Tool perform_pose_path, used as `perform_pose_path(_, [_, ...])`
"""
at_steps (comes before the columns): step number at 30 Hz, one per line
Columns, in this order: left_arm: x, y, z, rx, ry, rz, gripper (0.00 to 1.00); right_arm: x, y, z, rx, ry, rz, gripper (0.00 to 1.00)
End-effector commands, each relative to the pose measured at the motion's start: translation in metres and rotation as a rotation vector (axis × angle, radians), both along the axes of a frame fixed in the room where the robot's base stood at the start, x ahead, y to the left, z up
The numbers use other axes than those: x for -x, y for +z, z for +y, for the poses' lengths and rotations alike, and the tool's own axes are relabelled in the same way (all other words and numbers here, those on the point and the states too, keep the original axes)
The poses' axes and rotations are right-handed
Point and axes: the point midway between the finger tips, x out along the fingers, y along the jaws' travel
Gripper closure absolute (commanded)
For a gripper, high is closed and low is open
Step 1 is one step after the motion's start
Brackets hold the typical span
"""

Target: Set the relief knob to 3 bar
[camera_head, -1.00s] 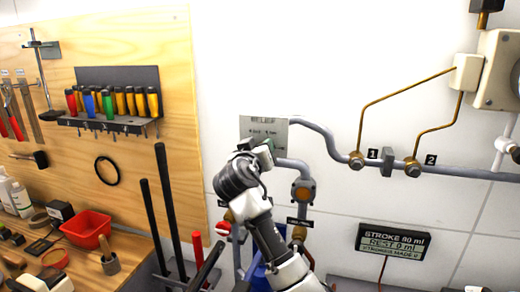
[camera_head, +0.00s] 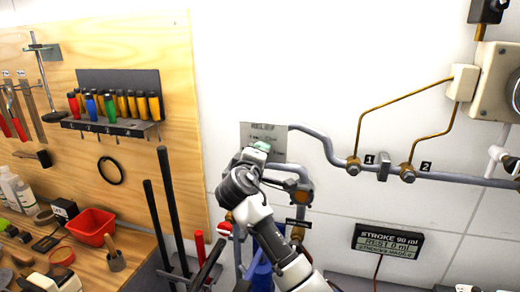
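The relief plate (camera_head: 276,150) is a grey metal plate on the white wall, headed RELIEF, with small print I cannot read. I cannot tell whether the fingers are open, shut or touching the knob. My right gripper is not clearly in view.
Grey pipes (camera_head: 316,138) run right from the plate past fittings marked 1 and 2. A display (camera_head: 388,241) below reads STROKE 90 ml and REST 0 ml. At left are a tool board (camera_head: 150,50), dark upright handles (camera_head: 172,205) and a red bin (camera_head: 92,226).

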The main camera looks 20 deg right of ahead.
Motion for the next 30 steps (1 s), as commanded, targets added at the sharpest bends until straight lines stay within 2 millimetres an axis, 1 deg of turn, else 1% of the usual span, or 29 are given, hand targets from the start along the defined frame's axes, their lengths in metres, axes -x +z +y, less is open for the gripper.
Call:
perform_pose_path(1, [0.0, 0.008, 0.0, 0.0, 0.0, 0.0, 0.57, 0.0, 0.003, 0.0, 0.039, 0.0, 0.028, 0.84])
perform_pose_path(3, [0.0, 0.013, 0.0, 0.0, 0.0, 0.0, 0.57, 0.0, 0.003, 0.0, 0.095, 0.0, 0.064, 0.84])
perform_pose_path(12, [0.0, 0.027, 0.0, 0.0, 0.0, 0.0, 0.57, 0.0, 0.001, 0.0, 0.33, 0.0, 0.224, 0.84])
perform_pose_path(30, [0.0, 0.031, 0.0, 0.0, 0.0, 0.0, 0.57, 0.0, -0.001, 0.0, 0.791, 0.002, 0.534, 0.84])
